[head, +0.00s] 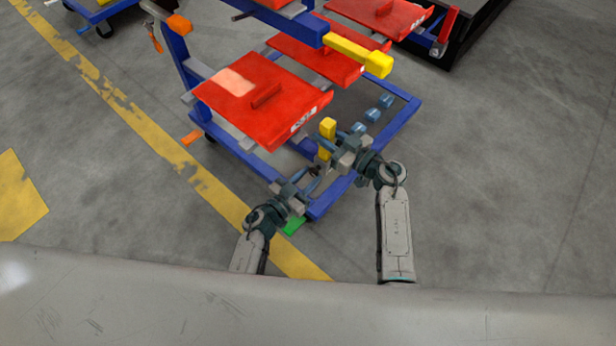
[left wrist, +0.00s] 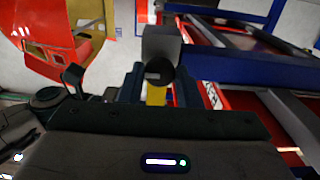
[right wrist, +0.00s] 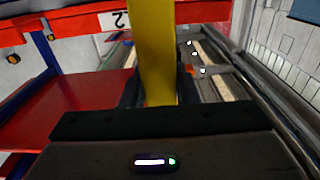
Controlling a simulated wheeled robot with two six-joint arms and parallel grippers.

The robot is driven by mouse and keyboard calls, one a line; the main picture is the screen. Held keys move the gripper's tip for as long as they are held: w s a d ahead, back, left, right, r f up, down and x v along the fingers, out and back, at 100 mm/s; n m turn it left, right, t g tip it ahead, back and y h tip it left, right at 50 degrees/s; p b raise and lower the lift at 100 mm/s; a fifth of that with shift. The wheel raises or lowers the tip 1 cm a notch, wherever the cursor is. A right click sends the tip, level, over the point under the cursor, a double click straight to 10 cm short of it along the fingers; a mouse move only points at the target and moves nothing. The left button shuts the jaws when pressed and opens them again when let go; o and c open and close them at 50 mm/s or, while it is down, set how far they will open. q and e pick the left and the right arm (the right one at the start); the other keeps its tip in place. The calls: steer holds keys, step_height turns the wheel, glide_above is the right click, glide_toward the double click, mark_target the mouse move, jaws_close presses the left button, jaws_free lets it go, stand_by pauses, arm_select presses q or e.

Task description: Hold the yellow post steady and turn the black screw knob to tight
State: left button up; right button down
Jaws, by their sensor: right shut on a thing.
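The yellow post (head: 327,127) stands upright at the near corner of the blue cart frame. It also fills the middle of the right wrist view (right wrist: 152,50). My right gripper (head: 331,144) is shut on the post from the right. The black screw knob (left wrist: 160,72) shows end-on in the left wrist view, in front of a grey block and a strip of yellow. My left gripper (head: 311,178) is low beside the post, its fingers apart on either side of the knob. Whether they touch the knob cannot be told. In the head view the knob is largely hidden.
The blue cart frame (head: 395,122) carries red panels (head: 262,98) just above and behind the grippers. A yellow-ended blue beam (head: 360,52) crosses above. A green patch (head: 293,226) lies near my left gripper. The floor to the right is clear.

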arm_select(q)
steer(key=c, duration=0.3)
steer(key=shift+c, duration=0.2)
steer(key=m, duration=0.3)
steer(key=shift+m, duration=0.4)
steer(key=m, duration=0.4)
steer(key=shift+m, duration=0.3)
steer(key=m, duration=0.4)
steer(key=shift+m, duration=2.8)
